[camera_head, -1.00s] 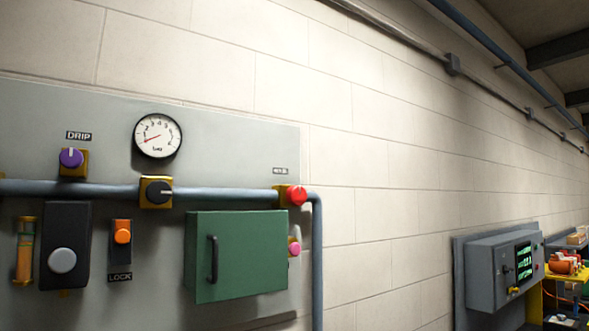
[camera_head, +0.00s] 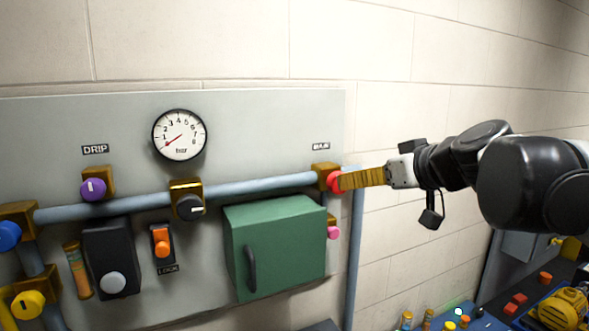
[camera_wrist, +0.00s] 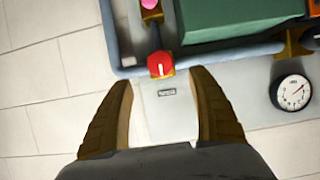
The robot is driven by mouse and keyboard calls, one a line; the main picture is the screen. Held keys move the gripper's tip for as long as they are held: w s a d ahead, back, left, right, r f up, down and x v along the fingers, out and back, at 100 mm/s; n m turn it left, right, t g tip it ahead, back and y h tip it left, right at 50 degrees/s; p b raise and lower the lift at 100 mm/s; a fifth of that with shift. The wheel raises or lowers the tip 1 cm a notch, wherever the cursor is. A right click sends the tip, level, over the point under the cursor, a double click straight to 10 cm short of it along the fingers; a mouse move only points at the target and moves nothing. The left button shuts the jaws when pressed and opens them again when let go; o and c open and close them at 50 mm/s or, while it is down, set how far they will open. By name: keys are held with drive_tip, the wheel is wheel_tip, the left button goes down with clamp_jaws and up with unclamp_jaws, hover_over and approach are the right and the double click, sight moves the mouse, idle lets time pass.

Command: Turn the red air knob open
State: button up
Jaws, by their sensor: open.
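The red knob (camera_head: 333,183) sits on a brass valve body at the right end of the grey-blue pipe, at the panel's right edge. In the wrist view the red knob (camera_wrist: 161,65) lies midway between my fingertips and about level with them or just beyond. My gripper (camera_head: 343,180) comes in from the right; its yellow-brown fingers cover part of the knob in the head view. In the wrist view my gripper (camera_wrist: 162,77) is open, with clear gaps on both sides of the knob. I cannot tell how far the fingers reach around it.
A green box (camera_head: 277,248) stands out below the pipe, with a pink knob (camera_head: 333,232) beside it. A black knob (camera_head: 188,207), a purple knob (camera_head: 93,189) and a gauge (camera_head: 180,135) are left of the red knob. A pipe (camera_head: 355,250) drops down at the right.

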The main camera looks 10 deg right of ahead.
sight(336, 182)
drive_tip(key=p+x, duration=0.1)
drive_tip(key=x, duration=0.9)
drive_tip(key=shift+f, duration=0.1)
drive_tip(key=shift+s, duration=0.1)
drive_tip(key=shift+c, duration=0.3)
drive_tip(key=c, duration=1.1)
